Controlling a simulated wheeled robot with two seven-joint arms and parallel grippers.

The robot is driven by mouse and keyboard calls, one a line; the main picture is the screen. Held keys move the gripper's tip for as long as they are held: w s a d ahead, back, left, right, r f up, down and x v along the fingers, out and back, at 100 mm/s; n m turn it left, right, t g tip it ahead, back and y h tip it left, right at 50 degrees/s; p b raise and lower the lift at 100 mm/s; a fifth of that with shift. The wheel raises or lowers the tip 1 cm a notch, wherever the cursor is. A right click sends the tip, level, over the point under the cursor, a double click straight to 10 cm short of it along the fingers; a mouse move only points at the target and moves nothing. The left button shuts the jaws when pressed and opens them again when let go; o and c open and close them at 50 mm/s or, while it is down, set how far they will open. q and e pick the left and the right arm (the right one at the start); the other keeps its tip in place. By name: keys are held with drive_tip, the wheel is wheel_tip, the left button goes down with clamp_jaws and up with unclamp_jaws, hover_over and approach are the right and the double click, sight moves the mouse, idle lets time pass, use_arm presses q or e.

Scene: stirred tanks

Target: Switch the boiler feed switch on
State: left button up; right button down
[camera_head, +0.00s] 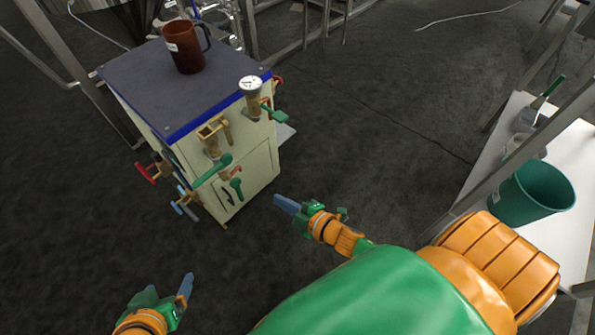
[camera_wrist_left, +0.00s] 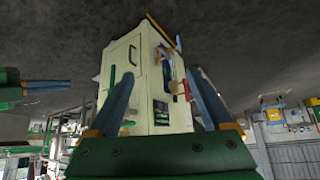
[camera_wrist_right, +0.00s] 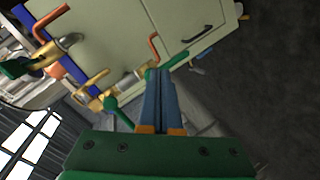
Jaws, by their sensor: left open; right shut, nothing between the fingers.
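A cream boiler cabinet (camera_head: 255,170) with a blue-edged dark top stands left of centre in the head view, with valves, pipes and levers on its sides. I cannot make out which part is the boiler feed switch. In the left wrist view a dark panel with green marks (camera_wrist_left: 160,111) shows on the cabinet (camera_wrist_left: 122,62), with red and blue parts nearby. My left gripper (camera_head: 170,291) is open and empty, low and in front of the cabinet, apart from it. My right gripper (camera_head: 283,202) is shut and empty, right of the cabinet; its closed fingers (camera_wrist_right: 160,95) show in the right wrist view.
A brown mug (camera_head: 186,50) and a gauge (camera_head: 250,84) are at the cabinet top. Green levers (camera_head: 212,170) and red handles (camera_head: 147,172) stick out from its sides. A white table (camera_head: 570,170) with a green bucket (camera_head: 535,195) stands right. The floor between is clear.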

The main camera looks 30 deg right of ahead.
use_arm(q)
wheel_tip(320, 180, up, 3)
drive_tip(key=shift+r+p, duration=0.1)
drive_tip(key=shift+p, duration=0.85)
use_arm(e)
drive_tip(key=shift+s+d+f+m+g+h, duration=0.15)
drive_tip(key=shift+s+d+m+g+h, duration=0.15)
drive_tip(key=shift+s+m, duration=0.2)
drive_tip(key=shift+s+d+f+m+g+h, duration=0.2)
drive_tip(key=shift+s+d+m+h, duration=0.1)
drive_tip(key=shift+s+d+m, duration=0.15)
